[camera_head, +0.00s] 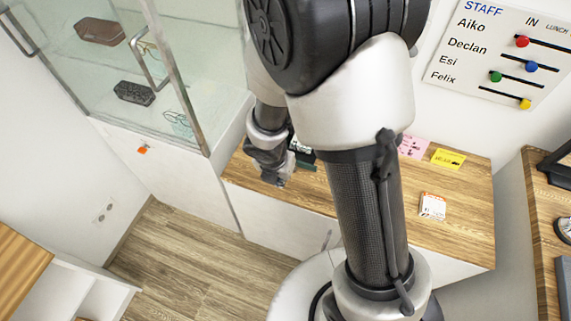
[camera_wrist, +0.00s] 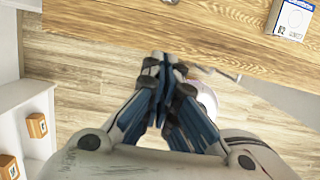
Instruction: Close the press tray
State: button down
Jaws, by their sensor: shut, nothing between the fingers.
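I cannot make out a press tray for certain in either view. A small dark green and white item (camera_head: 305,160) on the wooden counter (camera_head: 460,190) is mostly hidden behind my arm and could be part of something larger. My gripper (camera_head: 273,181) is over the counter's left front part in the head view, left of that item. In the wrist view my gripper (camera_wrist: 163,62) has its fingers together and nothing between them. Its tips overlap the counter's front edge (camera_wrist: 120,42) in that picture; I cannot tell whether they touch it.
A glass cabinet (camera_head: 180,80) with glasses cases stands left of the counter. A white and orange box (camera_head: 432,206), a pink card (camera_head: 413,147) and a yellow card (camera_head: 448,159) lie on the counter. A white shelf unit (camera_wrist: 40,105) stands at left. Open wooden floor (camera_head: 190,265) lies in front.

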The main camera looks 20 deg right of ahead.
jog(key=b+x, duration=0.7)
jog(key=x, duration=0.2)
jog(key=shift+f, duration=0.45)
jog(key=shift+w+d+r+p, duration=0.1)
jog(key=shift+w+d+p, duration=0.4)
jog(key=shift+w+d, duration=0.75)
jog(key=shift+w, duration=0.4)
